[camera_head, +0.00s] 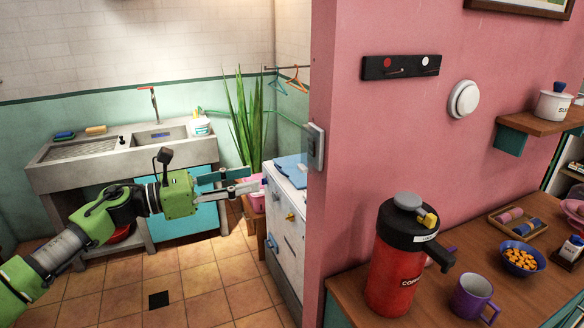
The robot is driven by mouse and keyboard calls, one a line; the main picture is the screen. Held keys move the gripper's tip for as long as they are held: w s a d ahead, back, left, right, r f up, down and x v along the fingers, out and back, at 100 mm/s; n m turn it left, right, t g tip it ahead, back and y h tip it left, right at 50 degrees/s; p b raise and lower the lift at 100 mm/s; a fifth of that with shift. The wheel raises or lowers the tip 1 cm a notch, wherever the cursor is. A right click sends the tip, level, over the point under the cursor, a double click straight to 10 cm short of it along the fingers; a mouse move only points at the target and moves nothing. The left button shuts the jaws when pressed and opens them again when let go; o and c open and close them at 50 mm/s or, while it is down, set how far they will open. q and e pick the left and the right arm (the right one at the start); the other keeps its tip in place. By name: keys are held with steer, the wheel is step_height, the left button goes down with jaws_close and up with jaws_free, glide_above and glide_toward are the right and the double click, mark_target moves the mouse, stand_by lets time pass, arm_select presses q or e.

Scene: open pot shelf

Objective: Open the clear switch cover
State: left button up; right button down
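A grey switch plate (316,147) is mounted at the edge of the pink wall, seen at a steep angle. A pale, see-through cover seems to lie over its front; I cannot clearly tell its hinge or how far it is open. My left gripper (255,179) reaches in from the left, pointing right. Its two fingers are apart with nothing seen between them. In the picture it is left of the switch plate and lower, with a visible gap between them. My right gripper is not in view.
The pink wall (415,130) juts out beside the switch. A white cabinet (284,215) stands beyond my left gripper. A wooden counter at right holds a red dispenser (395,270), a purple mug (472,297) and a snack bowl (520,258). The tiled floor (200,285) is mostly clear.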

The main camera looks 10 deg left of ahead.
mark_target(300, 168)
arm_select(q)
steer(key=p+x, duration=0.5)
steer(key=x, duration=0.6)
steer(key=shift+w+d+r, duration=0.1)
steer(key=shift+w+r, duration=0.05)
steer(key=shift+r, duration=0.05)
steer(key=shift+w+d+f, duration=0.15)
steer(key=shift+w+d, duration=0.1)
steer(key=shift+d, duration=0.1)
jaws_close()
